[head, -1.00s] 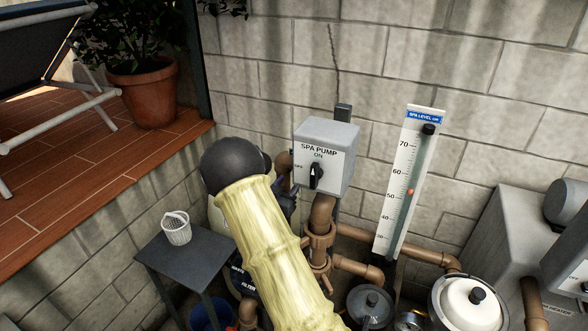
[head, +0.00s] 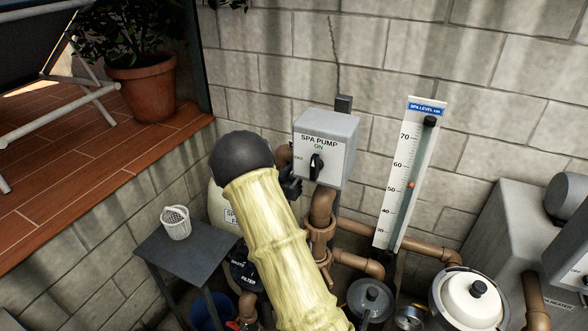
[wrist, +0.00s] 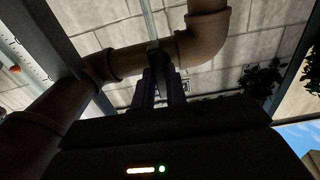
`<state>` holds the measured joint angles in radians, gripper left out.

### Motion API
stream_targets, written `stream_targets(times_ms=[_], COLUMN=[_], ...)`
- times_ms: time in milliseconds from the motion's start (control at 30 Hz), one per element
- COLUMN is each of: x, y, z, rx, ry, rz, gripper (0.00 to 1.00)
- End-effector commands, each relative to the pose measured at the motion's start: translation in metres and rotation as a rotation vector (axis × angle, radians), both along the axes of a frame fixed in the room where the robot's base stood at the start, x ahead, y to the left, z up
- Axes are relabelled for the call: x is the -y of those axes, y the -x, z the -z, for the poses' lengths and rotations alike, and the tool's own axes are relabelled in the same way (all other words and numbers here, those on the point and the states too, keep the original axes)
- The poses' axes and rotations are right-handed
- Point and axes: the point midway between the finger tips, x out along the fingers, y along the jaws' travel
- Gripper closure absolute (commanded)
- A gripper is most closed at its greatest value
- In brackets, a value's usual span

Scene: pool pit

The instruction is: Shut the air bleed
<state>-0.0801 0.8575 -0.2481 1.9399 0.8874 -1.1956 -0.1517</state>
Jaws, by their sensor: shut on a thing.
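My gripper (head: 291,183) shows in the head view as a dark shape just left of the spa pump switch box, partly behind my pale arm. In the wrist view its two dark fingers (wrist: 161,88) are closed around a thin dark upright piece (wrist: 153,56) in front of a brown pipe (wrist: 130,60). This piece may be the air bleed's handle, but it is too dark to tell. In the head view no air bleed can be made out. The beige spa filter tank (head: 217,204) stands behind my arm, with its label partly covered.
The grey spa pump box (head: 327,145) has a black knob (head: 316,167) pointing up at ON. Right of it stand the spa level gauge (head: 408,178), brown pipes (head: 428,251) and a white-lidded vessel (head: 470,300). A small table (head: 190,250) with a white basket (head: 176,222) is at left.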

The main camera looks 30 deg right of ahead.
Motion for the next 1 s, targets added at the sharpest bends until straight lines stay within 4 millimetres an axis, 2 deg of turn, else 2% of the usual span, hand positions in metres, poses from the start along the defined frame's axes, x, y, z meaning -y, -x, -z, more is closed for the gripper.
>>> stream_targets(times_ms=[367, 1000], x=[-0.0005, -0.0008], y=[-0.0003, -0.0004], z=[0.0032, 0.0043], rx=[0.029, 0.308], ry=[-0.023, -0.239], rz=[-0.001, -0.001], gripper=[1.00, 1.00])
